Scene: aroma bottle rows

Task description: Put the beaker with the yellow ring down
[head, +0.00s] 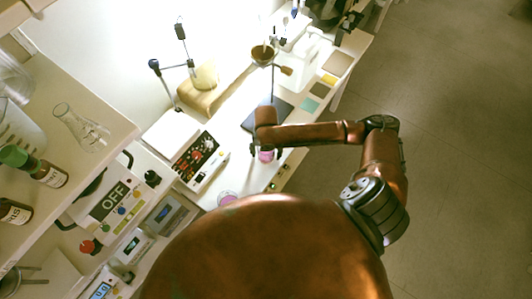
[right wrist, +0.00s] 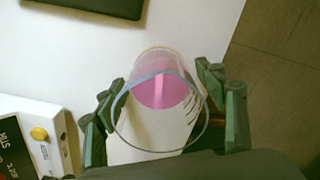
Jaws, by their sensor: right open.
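A clear beaker with pink liquid (right wrist: 162,93) stands on the white bench between the fingers of my right gripper (right wrist: 160,80). Its rim looks bluish; I cannot make out a yellow ring on it. The gripper is open, with a finger on each side of the beaker and a visible gap at the sides. In the head view the same beaker (head: 266,156) shows small and pink under my right gripper (head: 266,150), near the bench's front edge. A second pink-filled vessel (head: 228,198) stands nearer, to the left. My left gripper is not in view.
A white device with a dark button panel (head: 197,158) stands left of the gripper. A dark flat plate (head: 262,117) lies just behind it. Coloured pads (head: 309,104) lie farther along the bench (right wrist: 70,75). A shelf with bottles (head: 45,172) and a flask is at left.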

